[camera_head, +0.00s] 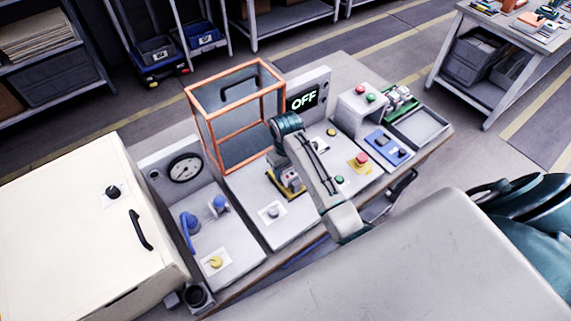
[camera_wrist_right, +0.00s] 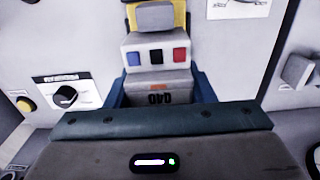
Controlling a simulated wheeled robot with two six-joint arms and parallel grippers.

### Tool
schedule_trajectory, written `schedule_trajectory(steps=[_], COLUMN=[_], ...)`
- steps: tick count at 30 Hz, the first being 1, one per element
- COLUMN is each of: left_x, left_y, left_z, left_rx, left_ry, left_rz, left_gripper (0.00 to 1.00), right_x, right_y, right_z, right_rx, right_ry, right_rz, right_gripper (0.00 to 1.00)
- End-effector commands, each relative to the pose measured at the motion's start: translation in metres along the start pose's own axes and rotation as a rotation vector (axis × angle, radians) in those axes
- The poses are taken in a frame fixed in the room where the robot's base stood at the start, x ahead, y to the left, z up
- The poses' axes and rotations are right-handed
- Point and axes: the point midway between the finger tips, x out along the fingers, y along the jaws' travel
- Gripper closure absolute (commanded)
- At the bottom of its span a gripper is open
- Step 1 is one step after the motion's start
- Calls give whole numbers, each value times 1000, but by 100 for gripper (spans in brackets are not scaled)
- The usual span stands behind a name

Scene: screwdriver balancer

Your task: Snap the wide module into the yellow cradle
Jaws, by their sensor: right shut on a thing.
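The wide module (camera_wrist_right: 158,58) is a grey block with blue, dark and red squares on one face and dark lettering nearer my wrist. In the right wrist view, the two blue fingers of my right gripper (camera_wrist_right: 160,88) are shut on its sides. The yellow cradle (camera_wrist_right: 131,14) shows at the top of that view, just beyond the module and partly hidden by it. In the head view, the cradle (camera_head: 292,194) sits on a light panel, with my right gripper (camera_head: 290,174) low over it. Whether the module is seated in the cradle, I cannot tell. My left gripper is not in view.
An orange-framed clear box (camera_head: 237,118) stands behind the cradle, beside an OFF display (camera_head: 303,98). A gauge panel (camera_head: 184,168) is to the left. A red button on a yellow plate (camera_head: 360,161) and a blue unit (camera_head: 388,147) are to the right.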

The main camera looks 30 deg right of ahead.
Motion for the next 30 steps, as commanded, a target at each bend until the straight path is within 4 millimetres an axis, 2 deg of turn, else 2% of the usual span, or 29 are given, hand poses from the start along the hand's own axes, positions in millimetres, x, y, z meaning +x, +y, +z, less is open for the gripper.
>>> schedule_trajectory(steps=[9,30], left_x=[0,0], left_y=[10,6], left_z=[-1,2], left_rx=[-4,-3], left_ry=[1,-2], left_rz=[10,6], left_gripper=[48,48], right_x=[2,9], right_y=[0,0], right_z=[0,0], right_rx=[0,0], right_ry=[1,1], right_rz=[0,0], right_gripper=[78,78])
